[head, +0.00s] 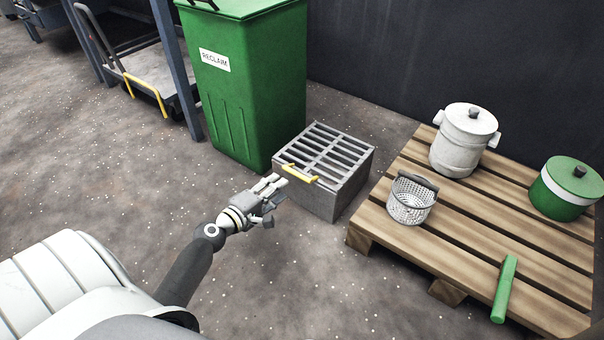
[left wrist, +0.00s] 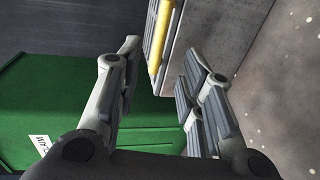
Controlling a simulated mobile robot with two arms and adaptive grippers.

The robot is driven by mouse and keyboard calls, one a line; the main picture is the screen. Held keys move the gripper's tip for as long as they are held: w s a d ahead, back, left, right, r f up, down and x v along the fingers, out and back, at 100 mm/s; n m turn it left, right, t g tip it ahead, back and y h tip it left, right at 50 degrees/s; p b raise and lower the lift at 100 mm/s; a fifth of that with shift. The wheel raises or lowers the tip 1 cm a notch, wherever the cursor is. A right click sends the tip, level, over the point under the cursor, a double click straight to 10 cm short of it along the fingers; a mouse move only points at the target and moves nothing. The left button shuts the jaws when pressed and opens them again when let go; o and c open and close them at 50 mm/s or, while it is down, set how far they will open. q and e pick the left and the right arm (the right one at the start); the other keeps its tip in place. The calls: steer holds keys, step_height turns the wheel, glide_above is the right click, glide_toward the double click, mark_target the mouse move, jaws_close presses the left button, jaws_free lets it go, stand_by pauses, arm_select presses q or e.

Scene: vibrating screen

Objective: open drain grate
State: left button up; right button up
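The drain grate (head: 328,148) is a grey slotted lid lying flat and closed on a square grey box (head: 338,198) on the floor. A yellow handle (head: 299,174) sits on its near left edge. My left gripper (head: 277,189) is open and empty, just left of and in front of the handle. In the left wrist view, the yellow handle (left wrist: 160,38) shows in the gap between the spread fingers (left wrist: 160,60), beyond their tips. I see no contact with it. My right gripper is not in view.
A green bin labelled RECLAIM (head: 247,90) stands close behind and left of the box. A wooden pallet (head: 462,238) at right holds a white pot (head: 463,145), a perforated basket (head: 410,200), a green pot (head: 566,190) and a green bar (head: 504,290). A cart (head: 150,75) stands back left.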

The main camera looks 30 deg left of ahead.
mark_target(295, 175)
arm_select(q)
steer(key=b+x, duration=0.2)
steer(key=x, duration=0.8)
steer(key=shift+b, duration=0.3)
steer(key=shift+s, duration=0.1)
jaws_close()
